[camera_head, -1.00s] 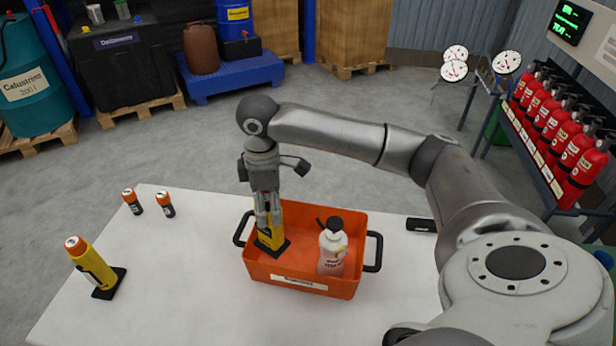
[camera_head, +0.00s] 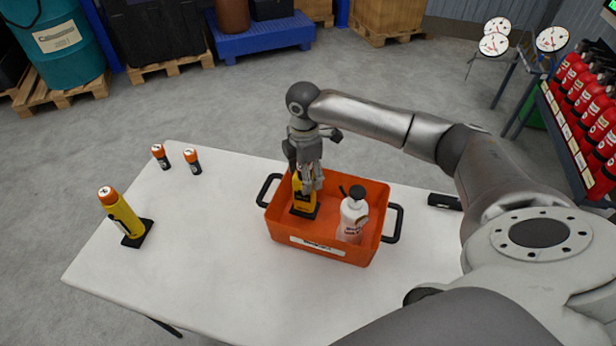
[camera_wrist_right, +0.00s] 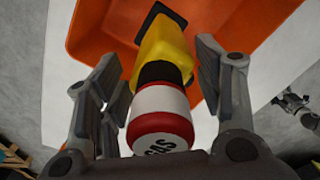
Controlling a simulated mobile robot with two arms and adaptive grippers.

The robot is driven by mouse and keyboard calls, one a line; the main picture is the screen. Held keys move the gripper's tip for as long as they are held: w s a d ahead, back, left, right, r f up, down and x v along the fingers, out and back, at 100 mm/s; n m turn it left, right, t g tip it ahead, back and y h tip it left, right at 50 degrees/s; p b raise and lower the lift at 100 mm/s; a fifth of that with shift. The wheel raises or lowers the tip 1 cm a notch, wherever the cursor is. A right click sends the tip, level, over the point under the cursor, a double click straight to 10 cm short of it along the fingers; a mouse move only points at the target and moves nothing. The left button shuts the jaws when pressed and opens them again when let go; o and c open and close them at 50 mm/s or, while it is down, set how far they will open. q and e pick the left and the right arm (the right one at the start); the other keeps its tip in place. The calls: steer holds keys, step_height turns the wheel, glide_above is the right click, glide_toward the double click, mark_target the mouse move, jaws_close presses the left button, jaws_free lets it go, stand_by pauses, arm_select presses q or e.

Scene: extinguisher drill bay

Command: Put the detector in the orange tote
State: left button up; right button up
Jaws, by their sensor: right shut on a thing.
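The yellow detector (camera_head: 303,201) with a black base stands roughly upright inside the orange tote (camera_head: 345,252), in its left part. The wrist view shows its yellow body (camera_wrist_right: 165,50), black neck and red-and-white cap marked "GAS". My right gripper (camera_head: 308,188) reaches down into the tote and is shut on the detector, with fingers on both sides of it. Whether the base touches the tote floor I cannot tell. My left gripper is not in view.
A white bottle with a black top (camera_head: 352,215) stands in the tote, right of the detector. On the white table (camera_head: 200,270) stand a yellow device with an orange cap (camera_head: 122,215) and two small orange-capped cylinders (camera_head: 192,161). The table's left front is clear.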

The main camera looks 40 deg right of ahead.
steer(key=shift+f+p, duration=0.35)
steer(key=shift+f, duration=1.6)
steer(key=o, duration=1.8)
steer(key=shift+f, duration=0.15)
step_height(320, 180, up, 12)
steer(key=shift+r+b, duration=0.15)
steer(key=shift+b, duration=1.05)
steer(key=shift+s+a, duration=0.1)
